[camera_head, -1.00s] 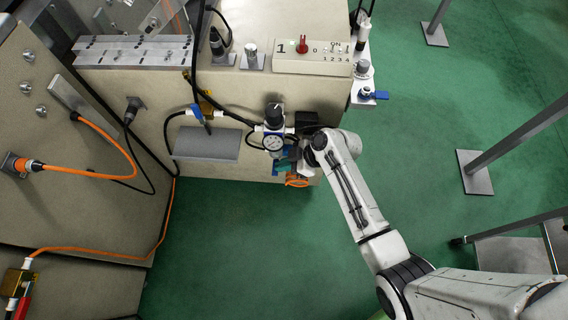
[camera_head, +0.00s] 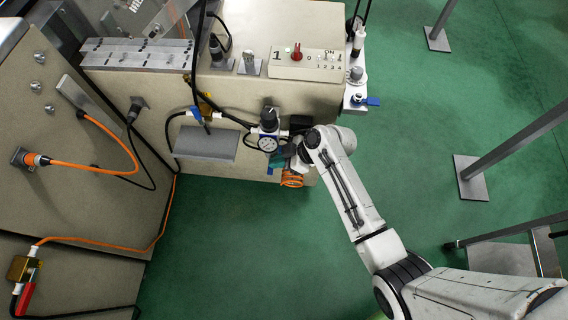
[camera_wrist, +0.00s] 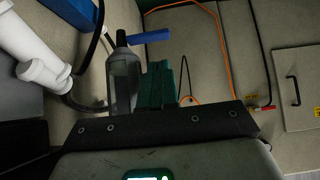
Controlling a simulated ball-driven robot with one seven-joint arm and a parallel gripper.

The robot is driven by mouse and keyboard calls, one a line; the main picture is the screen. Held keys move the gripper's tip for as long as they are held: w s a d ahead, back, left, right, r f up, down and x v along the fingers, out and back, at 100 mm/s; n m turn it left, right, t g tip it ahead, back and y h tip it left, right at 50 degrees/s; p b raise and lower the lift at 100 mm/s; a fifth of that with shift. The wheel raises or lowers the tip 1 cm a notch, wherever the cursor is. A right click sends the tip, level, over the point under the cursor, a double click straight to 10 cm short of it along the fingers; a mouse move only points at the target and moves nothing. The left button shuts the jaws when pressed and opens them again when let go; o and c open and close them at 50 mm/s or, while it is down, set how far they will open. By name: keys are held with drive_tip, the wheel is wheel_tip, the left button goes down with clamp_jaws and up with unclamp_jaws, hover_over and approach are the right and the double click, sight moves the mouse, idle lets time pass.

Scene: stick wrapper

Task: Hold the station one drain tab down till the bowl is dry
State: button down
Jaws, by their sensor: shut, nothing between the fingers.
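The air unit with a round white gauge (camera_head: 267,143) and black knob is mounted on the front of the beige station marked 1. In the wrist view its smoky bowl (camera_wrist: 123,80) hangs left of my fingers, with a blue tab (camera_wrist: 150,36) sticking out to the right from the bowl's narrow end. My gripper (camera_wrist: 164,88) is shut and empty, its teal fingers close beside the bowl and apart from the tab in the picture. In the head view my gripper (camera_head: 278,161) is just below the gauge, partly hidden by my wrist. I cannot tell whether liquid is in the bowl.
A grey shelf (camera_head: 207,144) sticks out left of the gauge. A coiled orange hose (camera_head: 291,179) hangs beside my gripper. Black hoses cross the station front. A switch panel (camera_head: 306,62) with a red knob sits on top. Green floor (camera_head: 235,245) is clear in front.

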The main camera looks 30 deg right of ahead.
drive_tip(key=p+v, duration=0.1)
drive_tip(key=v, duration=0.8)
drive_tip(key=shift+d, duration=0.5)
drive_tip(key=s+d+r+m+g+h+p, duration=0.1)
drive_tip(key=s+r+m+g+h+p, duration=0.1)
drive_tip(key=s, duration=0.8)
drive_tip(key=s+d+r+m+g+h+p, duration=0.2)
drive_tip(key=s+r+m+h+p, duration=0.3)
drive_tip(key=s+r+m, duration=0.4)
drive_tip(key=s+r, duration=0.1)
drive_tip(key=s, duration=0.1)
drive_tip(key=shift+s+d+p, duration=0.3)
drive_tip(key=shift+d+p, duration=0.05)
drive_tip(key=shift+p, duration=0.05)
